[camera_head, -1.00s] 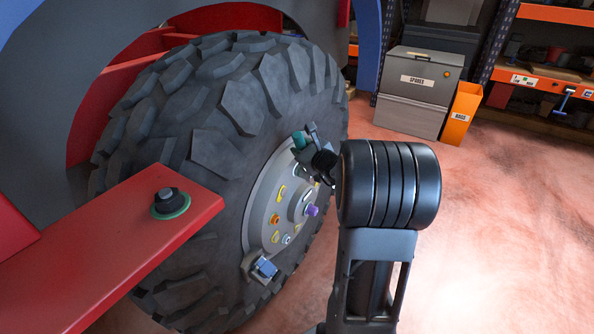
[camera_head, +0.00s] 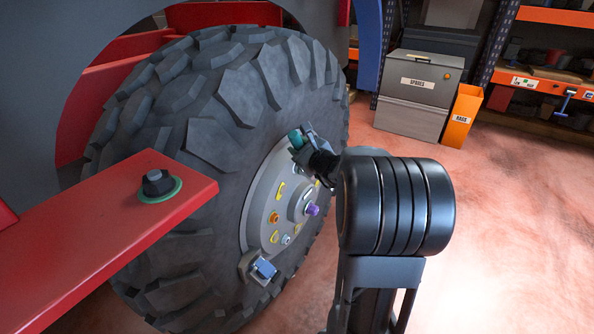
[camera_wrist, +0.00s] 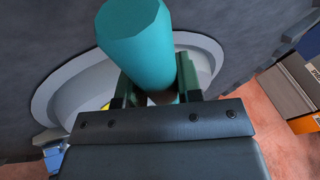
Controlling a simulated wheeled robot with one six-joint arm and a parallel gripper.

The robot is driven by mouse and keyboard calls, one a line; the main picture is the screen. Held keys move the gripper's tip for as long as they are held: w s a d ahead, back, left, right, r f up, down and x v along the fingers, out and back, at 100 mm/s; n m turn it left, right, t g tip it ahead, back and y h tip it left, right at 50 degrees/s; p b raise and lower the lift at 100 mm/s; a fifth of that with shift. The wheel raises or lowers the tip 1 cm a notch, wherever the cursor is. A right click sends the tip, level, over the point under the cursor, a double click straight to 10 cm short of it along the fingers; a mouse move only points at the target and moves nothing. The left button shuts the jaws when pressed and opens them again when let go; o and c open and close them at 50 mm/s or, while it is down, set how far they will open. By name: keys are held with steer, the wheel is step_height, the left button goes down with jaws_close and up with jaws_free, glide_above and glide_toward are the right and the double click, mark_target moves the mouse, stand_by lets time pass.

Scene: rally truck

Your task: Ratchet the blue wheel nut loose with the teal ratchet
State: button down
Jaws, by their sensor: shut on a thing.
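The teal ratchet (camera_head: 296,139) is at the upper part of the wheel hub (camera_head: 262,200). In the wrist view the teal ratchet (camera_wrist: 137,35) is a thick teal cylinder between the two fingers. My gripper (camera_head: 308,142) is shut on it; its fingers also show in the wrist view (camera_wrist: 160,88). The blue wheel nut is not clearly seen; the ratchet and gripper cover that part of the hub. A purple nut (camera_head: 312,209), an orange nut (camera_head: 274,217) and a pale blue-grey nut (camera_head: 285,240) show on the hub face. The big black tyre (camera_head: 220,130) surrounds the hub.
A red beam (camera_head: 110,235) with a black knob on a green ring (camera_head: 158,184) juts in at the left. A small blue-topped block (camera_head: 262,268) sits at the hub's lower edge. A grey cabinet (camera_head: 415,92) and orange bin (camera_head: 461,115) stand behind on open floor.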

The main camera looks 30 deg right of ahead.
steer(key=shift+s+a+f+n+b, duration=0.25)
steer(key=shift+a+n+b, duration=0.2)
steer(key=shift+b, duration=1.1)
steer(key=p, duration=0.1)
steer(key=d+r+m+p, duration=0.1)
steer(key=p, duration=0.1)
steer(key=shift+w+r, duration=0.25)
steer(key=shift+w, duration=0.05)
steer(key=shift+w+d+r+m+p, duration=0.2)
steer(key=shift+d+p, duration=0.25)
steer(key=shift+p, duration=0.7)
steer(key=shift+w+d+f, duration=0.1)
steer(key=shift+d+f, duration=0.05)
steer(key=shift+f, duration=0.1)
